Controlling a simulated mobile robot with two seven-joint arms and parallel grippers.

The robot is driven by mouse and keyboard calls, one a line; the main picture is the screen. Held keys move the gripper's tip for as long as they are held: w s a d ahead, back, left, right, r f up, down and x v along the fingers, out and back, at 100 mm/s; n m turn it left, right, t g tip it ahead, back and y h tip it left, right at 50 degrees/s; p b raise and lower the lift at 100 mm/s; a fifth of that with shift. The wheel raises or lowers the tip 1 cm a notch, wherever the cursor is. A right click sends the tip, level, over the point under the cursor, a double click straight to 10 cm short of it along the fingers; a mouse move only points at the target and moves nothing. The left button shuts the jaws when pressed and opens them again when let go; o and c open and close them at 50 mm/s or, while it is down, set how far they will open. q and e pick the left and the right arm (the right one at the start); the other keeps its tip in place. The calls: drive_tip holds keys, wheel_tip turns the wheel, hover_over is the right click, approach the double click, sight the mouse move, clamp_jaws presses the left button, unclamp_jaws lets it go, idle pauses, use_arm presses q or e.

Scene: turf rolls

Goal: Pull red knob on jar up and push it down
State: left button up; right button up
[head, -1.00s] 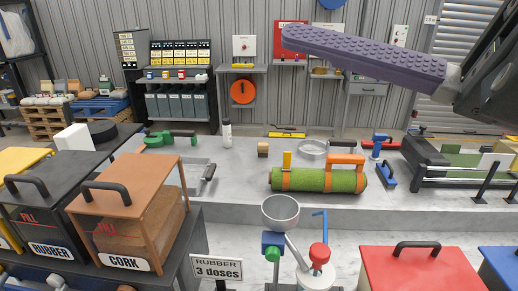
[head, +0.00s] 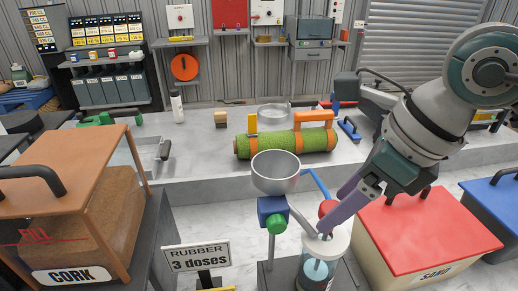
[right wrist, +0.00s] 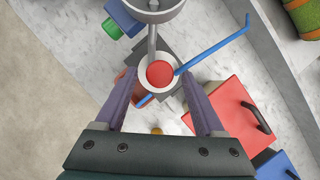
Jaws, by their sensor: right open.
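The red knob (head: 327,208) sits on top of the jar (head: 322,267), which has a white lid and blue-green contents. My right gripper (head: 336,208) is at the knob, with its purple fingers open. In the right wrist view the knob (right wrist: 160,74) shows from above between the two open fingertips (right wrist: 157,84), with a gap on each side. In the head view a finger partly hides the knob's right side and part of the lid. My left gripper is in no view.
A metal bowl (head: 276,172) and a blue block with a green knob (head: 272,214) stand left of the jar. A blue crank (head: 316,185) rises behind it. A red-lidded box (head: 425,235) is close right. A green turf roll (head: 285,144) lies behind.

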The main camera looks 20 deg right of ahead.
drive_tip(key=shift+x, duration=1.3)
clamp_jaws()
idle(0.5)
